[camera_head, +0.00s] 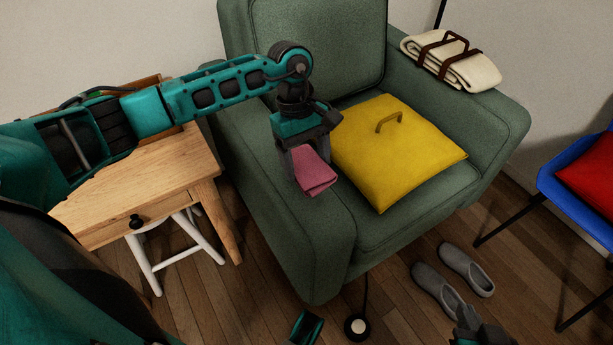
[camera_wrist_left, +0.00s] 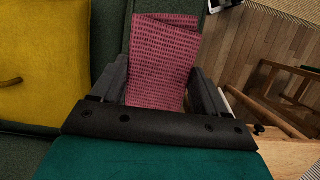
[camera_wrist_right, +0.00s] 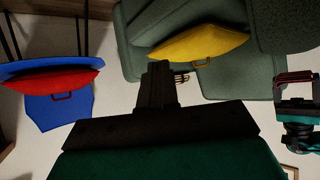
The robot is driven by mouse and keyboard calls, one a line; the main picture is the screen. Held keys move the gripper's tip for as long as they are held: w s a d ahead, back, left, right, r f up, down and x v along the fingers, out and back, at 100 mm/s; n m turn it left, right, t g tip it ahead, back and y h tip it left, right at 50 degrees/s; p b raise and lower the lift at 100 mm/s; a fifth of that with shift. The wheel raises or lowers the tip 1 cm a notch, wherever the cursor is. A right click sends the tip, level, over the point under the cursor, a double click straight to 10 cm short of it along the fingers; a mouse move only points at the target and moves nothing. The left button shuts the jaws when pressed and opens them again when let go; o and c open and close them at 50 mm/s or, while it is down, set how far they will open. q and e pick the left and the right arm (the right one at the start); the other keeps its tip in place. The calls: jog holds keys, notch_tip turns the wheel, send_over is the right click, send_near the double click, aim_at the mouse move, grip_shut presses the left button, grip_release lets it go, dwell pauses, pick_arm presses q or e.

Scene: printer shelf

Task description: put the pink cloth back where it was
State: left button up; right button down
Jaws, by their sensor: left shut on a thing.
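The pink cloth (camera_head: 317,175), folded, is in my left gripper (camera_head: 303,168), which is shut on it. They are over the left armrest (camera_head: 300,228) of the green armchair. I cannot tell whether the cloth touches the armrest. In the left wrist view the cloth (camera_wrist_left: 160,62) lies between the two fingers of the left gripper (camera_wrist_left: 160,92) and extends past their tips. My right gripper (camera_wrist_right: 157,75) has its fingers together, with nothing seen between them. It is low at the bottom right of the head view.
A yellow cushion (camera_head: 395,150) with a handle lies on the armchair seat. A cream blanket (camera_head: 450,62) with brown straps is on the right armrest. A wooden table (camera_head: 150,180) stands left. Grey shoes (camera_head: 455,275) are on the floor. A blue chair (camera_head: 575,190) holds a red cushion (camera_head: 592,175).

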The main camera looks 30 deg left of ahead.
aim_at(307, 175)
pick_arm(q)
jog(key=shift+f, duration=0.6)
notch_tip(307, 175, down, 4)
jog(key=shift+r+b, duration=0.25)
jog(key=shift+b, duration=0.25)
pick_arm(e)
jog(key=shift+w+a, duration=0.2)
jog(key=shift+a, duration=0.15)
pick_arm(q)
jog(key=shift+f, duration=0.2)
jog(key=o, duration=0.9)
jog(key=shift+o, duration=0.2)
pick_arm(e)
jog(key=shift+f, duration=0.1)
